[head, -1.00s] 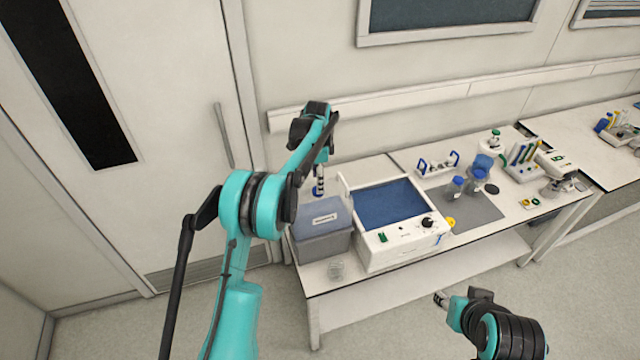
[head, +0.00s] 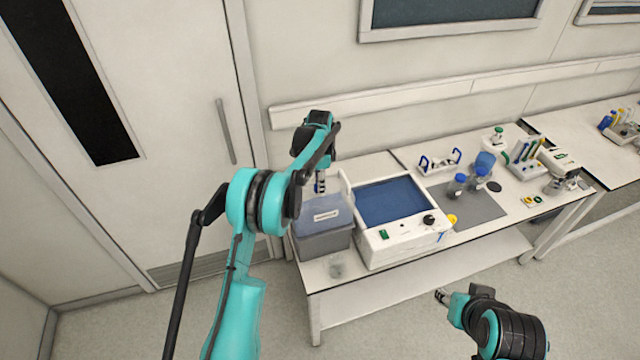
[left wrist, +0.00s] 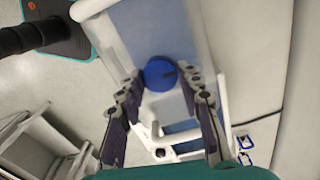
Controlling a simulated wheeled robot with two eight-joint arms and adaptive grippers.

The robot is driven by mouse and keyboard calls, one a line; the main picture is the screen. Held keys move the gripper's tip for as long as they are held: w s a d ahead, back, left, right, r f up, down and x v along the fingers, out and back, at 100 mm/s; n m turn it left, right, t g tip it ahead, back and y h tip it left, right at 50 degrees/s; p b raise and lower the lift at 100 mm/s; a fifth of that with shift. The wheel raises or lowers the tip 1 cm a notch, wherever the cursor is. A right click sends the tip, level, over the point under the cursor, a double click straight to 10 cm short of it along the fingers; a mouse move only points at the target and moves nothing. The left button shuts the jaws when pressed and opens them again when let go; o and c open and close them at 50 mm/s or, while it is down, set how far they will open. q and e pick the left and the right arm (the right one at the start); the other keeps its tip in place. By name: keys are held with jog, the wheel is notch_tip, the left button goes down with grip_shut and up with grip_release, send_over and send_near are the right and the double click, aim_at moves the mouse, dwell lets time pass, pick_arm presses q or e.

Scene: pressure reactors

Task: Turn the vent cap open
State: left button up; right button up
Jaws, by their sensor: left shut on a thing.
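The vent cap (left wrist: 158,72) is a round blue cap with a dark mark at its right edge in the left wrist view. It sits on the translucent blue-grey lid (head: 325,217) of a grey box at the left end of the bench. My left gripper (head: 320,184) points down over this lid, and its fingers stand on either side of the cap. It is shut on the cap. In the head view the cap is mostly hidden by the gripper. My right gripper (head: 441,296) is away from the bench, low in the picture, and its jaws are too small to judge.
A white device with a dark blue top (head: 392,201) stands right beside the box. A grey mat (head: 480,212) with bottles lies further right. The wall and a door (head: 160,90) are behind.

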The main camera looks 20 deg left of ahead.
pick_arm(q)
jog(key=n+b, duration=0.2)
jog(key=n, duration=0.2)
jog(key=shift+f, duration=0.1)
jog(key=n+b, duration=0.1)
jog(key=n, duration=0.1)
jog(key=shift+n, duration=0.3)
jog(key=n+b, duration=0.1)
jog(key=n, duration=0.2)
jog(key=shift+n+b, duration=0.3)
jog(key=n+b, duration=0.1)
jog(key=n, duration=0.5)
jog(key=shift+a+n, duration=0.1)
jog(key=shift+n, duration=0.2)
jog(key=n+b, duration=0.1)
jog(key=n, duration=0.5)
jog(key=shift+n, duration=0.4)
